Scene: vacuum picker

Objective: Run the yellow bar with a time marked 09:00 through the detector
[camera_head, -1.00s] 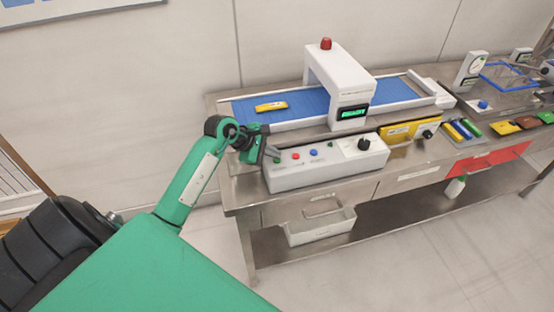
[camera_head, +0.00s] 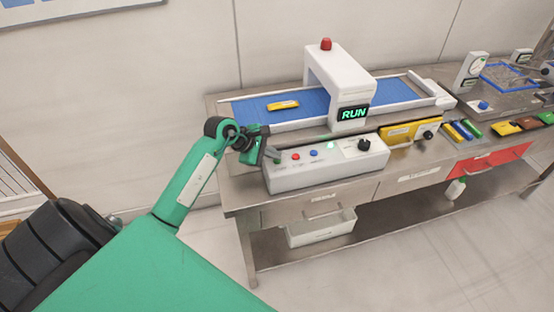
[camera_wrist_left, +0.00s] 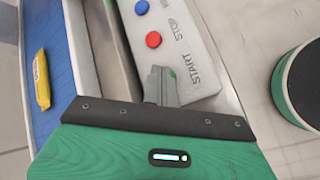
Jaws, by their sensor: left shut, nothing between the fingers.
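The yellow bar (camera_head: 283,105) lies flat on the blue conveyor belt (camera_head: 245,108), left of the white detector arch (camera_head: 322,75); its time mark is too small to read. It also shows at the left edge of the left wrist view (camera_wrist_left: 41,80). The detector's display (camera_head: 353,114) reads RUN in green. My left gripper (camera_head: 277,158) is shut and empty, its tips at the left end of the control box (camera_head: 330,172). In the left wrist view the fingertips (camera_wrist_left: 160,86) are beside the START label and hide most of a green spot there. My right gripper is out of view.
On the box are a red button (camera_head: 296,156), a blue button (camera_head: 313,153), a lit green lamp (camera_head: 331,146) and a black knob (camera_head: 364,145). A white bin (camera_head: 320,228) sits below.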

